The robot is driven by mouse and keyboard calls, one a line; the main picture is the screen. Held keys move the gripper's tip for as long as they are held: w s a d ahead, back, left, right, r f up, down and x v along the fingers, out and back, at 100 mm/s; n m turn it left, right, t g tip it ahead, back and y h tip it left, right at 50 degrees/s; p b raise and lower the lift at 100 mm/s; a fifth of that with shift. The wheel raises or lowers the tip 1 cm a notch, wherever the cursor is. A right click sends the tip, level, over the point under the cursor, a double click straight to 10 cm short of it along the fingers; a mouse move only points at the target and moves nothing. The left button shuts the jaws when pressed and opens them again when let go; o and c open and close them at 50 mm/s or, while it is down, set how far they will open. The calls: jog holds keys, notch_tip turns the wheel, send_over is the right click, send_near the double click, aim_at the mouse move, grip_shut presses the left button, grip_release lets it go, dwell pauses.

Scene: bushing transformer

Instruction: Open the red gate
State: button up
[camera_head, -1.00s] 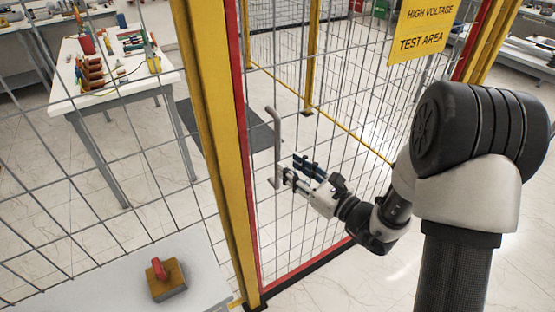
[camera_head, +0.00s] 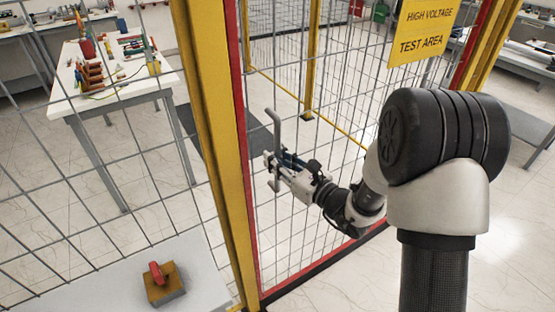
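The red gate (camera_head: 246,130) is a red-framed wire mesh panel beside a yellow post, and it stands closed against that post as far as I can see. Its grey vertical bar handle (camera_head: 277,135) is on the left side of the mesh. My gripper (camera_head: 270,170) is at the lower half of the handle, with its fingers on either side of the bar. Whether the fingers press on the bar is too small to tell. A yellow "High voltage test area" sign (camera_head: 424,32) hangs on the gate's upper right.
A yellow post (camera_head: 212,130) and mesh fence stand left of the gate. A white table (camera_head: 120,95) with tools is behind the fence. A yellow block with a red top (camera_head: 164,285) sits on a light surface (camera_head: 90,285) at the lower left. The floor (camera_head: 340,285) before the gate is clear.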

grip_shut()
dwell(0.4)
